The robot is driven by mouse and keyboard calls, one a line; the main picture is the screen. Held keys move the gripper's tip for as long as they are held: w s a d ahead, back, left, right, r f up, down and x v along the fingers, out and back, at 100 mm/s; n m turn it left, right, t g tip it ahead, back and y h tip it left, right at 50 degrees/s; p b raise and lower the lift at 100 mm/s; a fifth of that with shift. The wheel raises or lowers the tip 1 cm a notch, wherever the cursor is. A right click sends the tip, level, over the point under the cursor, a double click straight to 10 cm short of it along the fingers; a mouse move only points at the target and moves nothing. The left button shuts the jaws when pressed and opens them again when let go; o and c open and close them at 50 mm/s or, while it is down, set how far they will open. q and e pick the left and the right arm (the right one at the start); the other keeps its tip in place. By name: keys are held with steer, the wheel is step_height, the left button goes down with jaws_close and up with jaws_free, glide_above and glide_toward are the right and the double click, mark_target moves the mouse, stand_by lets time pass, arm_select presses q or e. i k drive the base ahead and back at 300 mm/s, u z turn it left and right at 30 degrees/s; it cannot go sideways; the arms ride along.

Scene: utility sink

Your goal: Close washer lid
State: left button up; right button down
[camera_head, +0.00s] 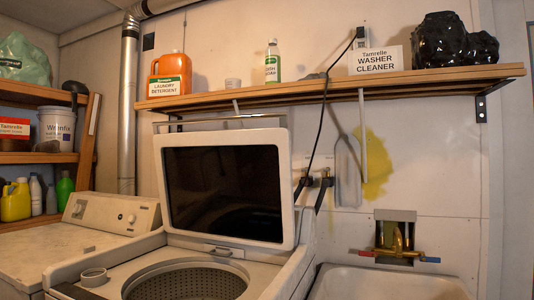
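The washer lid (222,188) stands open and upright at the back of the washer. It has a white frame around a dark panel, with a small handle (223,251) at its lower edge. The washer (110,266) is at the bottom centre, its round perforated drum (187,282) exposed below the lid. The front of the washer is cut off by the picture's lower edge. Neither of my grippers shows in the head view.
A wooden shelf (330,86) above the lid holds an orange detergent jug (170,68), a bottle (272,62) and a washer cleaner box (376,61). A sink (385,284) with a faucet (400,255) is at right. A white machine (45,250) stands at left. A dark hose hangs right of the lid.

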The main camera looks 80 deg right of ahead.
mark_target(235, 186)
steer(key=k, duration=0.1)
steer(key=z, duration=1.25)
